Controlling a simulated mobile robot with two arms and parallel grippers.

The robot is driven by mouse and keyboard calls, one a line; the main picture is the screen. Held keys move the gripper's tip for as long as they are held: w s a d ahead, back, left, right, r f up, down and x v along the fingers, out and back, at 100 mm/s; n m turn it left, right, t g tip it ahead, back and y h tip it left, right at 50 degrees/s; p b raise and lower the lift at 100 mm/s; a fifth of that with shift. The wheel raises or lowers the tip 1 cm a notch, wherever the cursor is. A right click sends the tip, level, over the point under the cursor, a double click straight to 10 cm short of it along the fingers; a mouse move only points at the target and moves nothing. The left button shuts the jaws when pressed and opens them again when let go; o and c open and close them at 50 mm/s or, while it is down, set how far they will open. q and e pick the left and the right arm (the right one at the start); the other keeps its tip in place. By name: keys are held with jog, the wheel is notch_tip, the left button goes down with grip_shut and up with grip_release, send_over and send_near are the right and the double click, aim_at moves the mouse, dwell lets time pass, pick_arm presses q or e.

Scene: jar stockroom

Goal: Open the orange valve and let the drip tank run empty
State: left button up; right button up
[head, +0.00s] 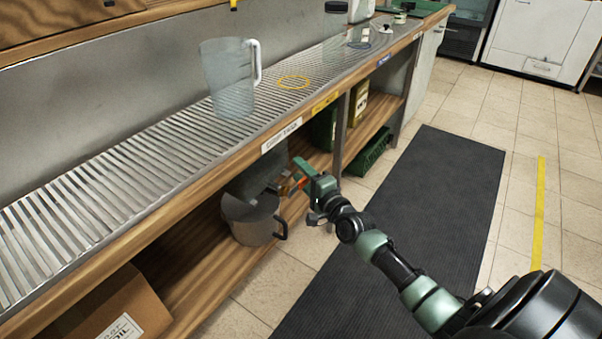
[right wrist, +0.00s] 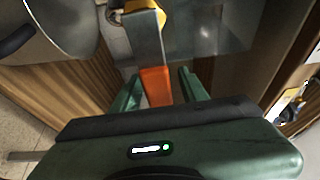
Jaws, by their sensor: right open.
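The orange valve's lever (head: 298,183) sticks out under the counter. In the right wrist view its orange end (right wrist: 155,84) lies between my right gripper's fingers, joined to a grey metal bar and a brass-coloured fitting. My right gripper (head: 305,177) is open around the lever; its fingers (right wrist: 160,90) stand on either side, with a visible gap at the right. The grey drip tank (head: 256,178) is under the counter behind the valve. A metal pot (head: 250,222) stands below it on the lower shelf. The water level inside the tank cannot be told. My left gripper is out of view.
A clear pitcher (head: 229,75) stands on the slatted steel counter (head: 150,155). A cardboard box (head: 105,305) is on the lower shelf at the left. A green crate (head: 371,152) is at the right. A dark mat (head: 430,190) covers the open floor.

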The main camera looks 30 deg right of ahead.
grip_shut()
dwell(1.3)
